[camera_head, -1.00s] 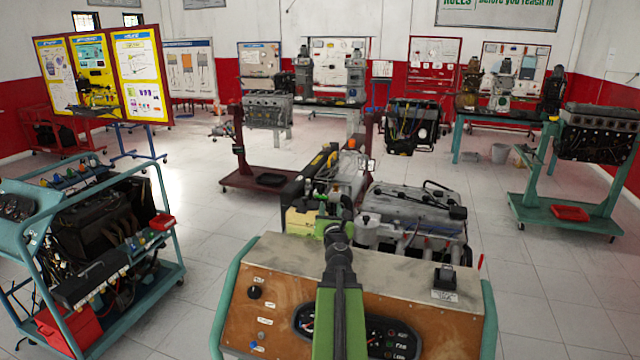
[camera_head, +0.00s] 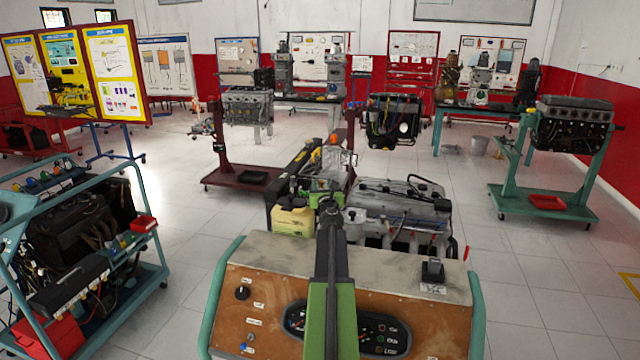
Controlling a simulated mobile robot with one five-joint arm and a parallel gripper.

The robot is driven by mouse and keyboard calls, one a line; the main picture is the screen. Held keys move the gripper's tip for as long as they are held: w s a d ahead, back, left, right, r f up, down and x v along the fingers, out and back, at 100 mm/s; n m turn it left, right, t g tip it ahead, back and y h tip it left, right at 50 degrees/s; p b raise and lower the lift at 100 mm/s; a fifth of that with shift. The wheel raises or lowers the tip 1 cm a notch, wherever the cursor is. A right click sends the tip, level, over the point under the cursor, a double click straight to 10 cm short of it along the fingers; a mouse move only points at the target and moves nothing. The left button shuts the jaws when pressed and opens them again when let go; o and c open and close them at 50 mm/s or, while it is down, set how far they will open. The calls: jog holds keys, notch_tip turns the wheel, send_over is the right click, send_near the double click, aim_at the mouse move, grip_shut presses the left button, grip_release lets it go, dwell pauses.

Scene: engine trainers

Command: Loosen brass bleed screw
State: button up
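I cannot make out the brass bleed screw; it is too small or hidden behind my arm. The engine trainer in front of me has a grey engine (camera_head: 402,205) behind a brown instrument panel (camera_head: 265,318). My green and black arm reaches forward over the middle of the panel.
A teal-framed engine trainer (camera_head: 155,218) stands close on the left. Another engine on a green stand (camera_head: 545,205) is at the right. A dark red stand (camera_head: 235,176) is behind. The floor (camera_head: 540,270) to the right is clear.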

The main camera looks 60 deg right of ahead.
jog(key=shift+x, duration=1.45)
grip_shut()
